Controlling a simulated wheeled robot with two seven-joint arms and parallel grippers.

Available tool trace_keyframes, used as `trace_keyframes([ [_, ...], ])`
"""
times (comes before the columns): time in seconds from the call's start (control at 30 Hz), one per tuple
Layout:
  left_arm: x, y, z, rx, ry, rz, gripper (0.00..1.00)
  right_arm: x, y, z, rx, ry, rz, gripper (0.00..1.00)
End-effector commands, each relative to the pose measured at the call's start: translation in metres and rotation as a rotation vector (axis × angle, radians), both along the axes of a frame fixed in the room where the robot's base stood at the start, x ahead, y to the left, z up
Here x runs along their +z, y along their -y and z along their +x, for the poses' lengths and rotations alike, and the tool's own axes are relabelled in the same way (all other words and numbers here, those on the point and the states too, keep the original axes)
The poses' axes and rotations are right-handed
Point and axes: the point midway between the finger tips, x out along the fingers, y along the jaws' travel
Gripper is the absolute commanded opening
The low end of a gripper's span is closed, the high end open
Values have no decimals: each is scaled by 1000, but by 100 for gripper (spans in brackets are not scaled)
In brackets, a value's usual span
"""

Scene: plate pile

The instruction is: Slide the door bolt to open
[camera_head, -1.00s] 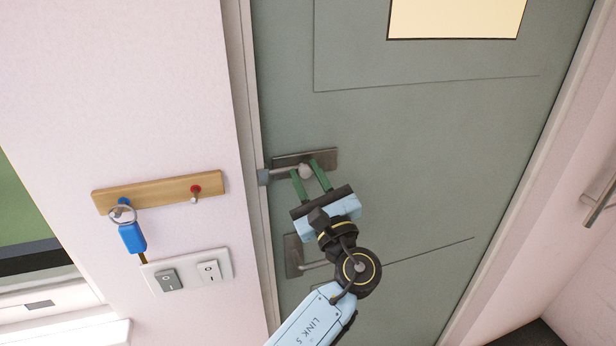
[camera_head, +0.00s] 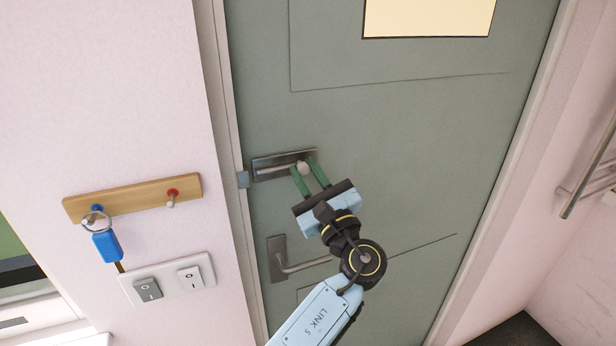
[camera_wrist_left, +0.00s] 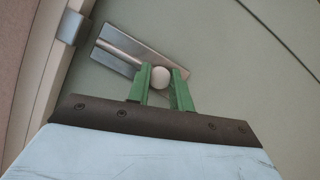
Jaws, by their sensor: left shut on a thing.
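The door bolt's metal plate (camera_head: 262,163) is on the grey-green door (camera_head: 400,150) near its left edge. The bolt's round pale knob (camera_head: 303,167) sits toward the plate's right end, and it also shows in the wrist view (camera_wrist_left: 160,77). The bolt's rod (camera_wrist_left: 122,54) runs left along the plate. A gap separates it from the small grey keeper (camera_head: 242,180) on the frame, seen also in the wrist view (camera_wrist_left: 72,28). My left gripper (camera_head: 304,168) is shut on the knob, one green finger on each side. My right gripper is not in view.
A door handle (camera_head: 300,266) sits below the bolt, close to my left arm. On the left wall are a wooden key rack (camera_head: 135,197) with a blue key tag (camera_head: 107,246) and a switch panel (camera_head: 168,278). A metal rail (camera_head: 590,185) is at right.

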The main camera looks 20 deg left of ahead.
Motion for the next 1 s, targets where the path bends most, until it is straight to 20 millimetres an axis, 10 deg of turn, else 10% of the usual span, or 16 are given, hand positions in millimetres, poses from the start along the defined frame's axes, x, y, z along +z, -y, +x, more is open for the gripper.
trace_keyframes([
  [0.03,0,2,1,-6,-1,1,0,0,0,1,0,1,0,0],
  [0.07,1,2,1,-7,0,0,25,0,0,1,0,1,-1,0],
  [0.2,1,3,1,-7,0,1,44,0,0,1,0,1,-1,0],
  [0.57,-2,5,-3,-5,-1,1,44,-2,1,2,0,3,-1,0],
  [1.0,-36,64,-59,-6,-2,-1,44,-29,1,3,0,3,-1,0],
])
